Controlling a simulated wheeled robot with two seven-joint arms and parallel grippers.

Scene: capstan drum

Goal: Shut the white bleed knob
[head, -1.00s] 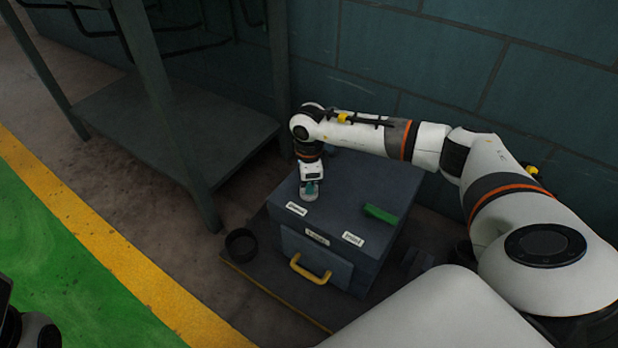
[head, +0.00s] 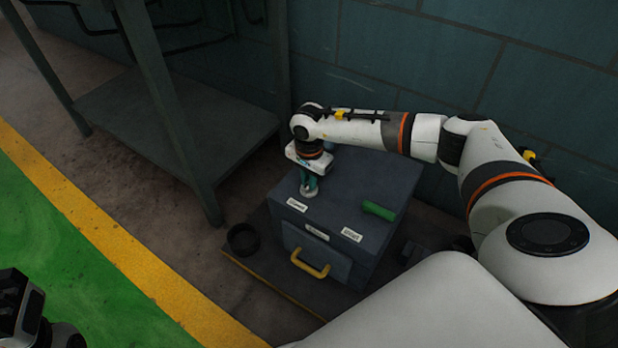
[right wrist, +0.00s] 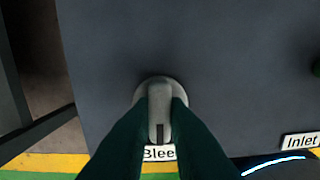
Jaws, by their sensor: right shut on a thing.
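The white bleed knob (right wrist: 160,98) sits on top of a dark grey box (head: 340,190), above a white label reading "Blee", partly covered, in the right wrist view. The knob has a round base and a raised bar that runs up and down in that view, with a dark mark at its lower end. My right gripper (right wrist: 160,115) points down at it, its dark green fingers shut on both sides of the bar. In the head view the right gripper (head: 309,188) hides most of the knob. Part of my left gripper (head: 20,302) shows at the lower left; its jaws are unclear.
A green handle (head: 379,211) lies on the box top near the "Inlet" label (right wrist: 302,141). A yellow handle (head: 310,266) is on the box front. A dark round cup (head: 242,240) stands left of the box. A metal shelf (head: 180,120) is at the left; a wall is behind.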

